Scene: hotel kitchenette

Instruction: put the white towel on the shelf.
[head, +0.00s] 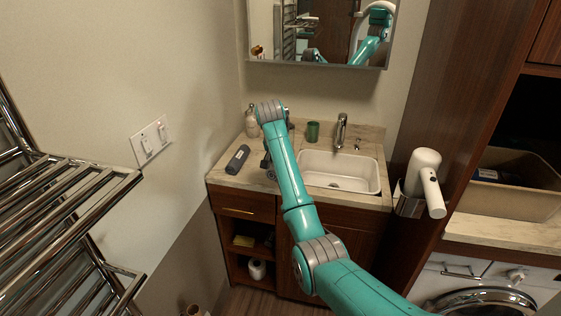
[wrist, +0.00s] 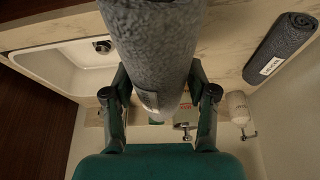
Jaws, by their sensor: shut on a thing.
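In the head view my gripper is mostly hidden behind my arm, over the counter left of the sink, and the held towel cannot be made out. A second, dark grey rolled towel (head: 237,158) with a pale label lies on the counter at left; it also shows in the wrist view (wrist: 280,47). No clearly white towel is visible. The chrome bar shelf (head: 75,190) is on the left wall, apart from my gripper.
The counter holds a sink (head: 335,172), a faucet (head: 341,130), a green cup (head: 313,131) and a soap bottle (head: 251,121). A mirror (head: 325,30) hangs above. A hair dryer (head: 425,175) and a beige bin (head: 515,190) are at right. The visible shelf bars look clear.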

